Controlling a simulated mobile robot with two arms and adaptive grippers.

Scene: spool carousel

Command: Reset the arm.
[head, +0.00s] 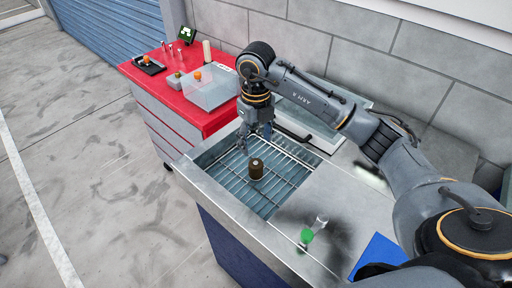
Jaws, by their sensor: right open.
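My right arm reaches in from the right side of the head view. Its gripper (255,137) points down over a recessed basin with a wire rack (222,172). The gripper is open, and I see nothing between its fingers. A small dark brown cylinder, like a spool (257,169), stands upright on the rack, just below the gripper and apart from it. My left gripper is not in view.
The grey counter (330,200) holds a green and white item (308,235) and a blue mat (378,256). A red-topped cabinet (150,75) with a clear box (210,93) and several small items stands behind left. A block wall closes the back. The left floor is clear.

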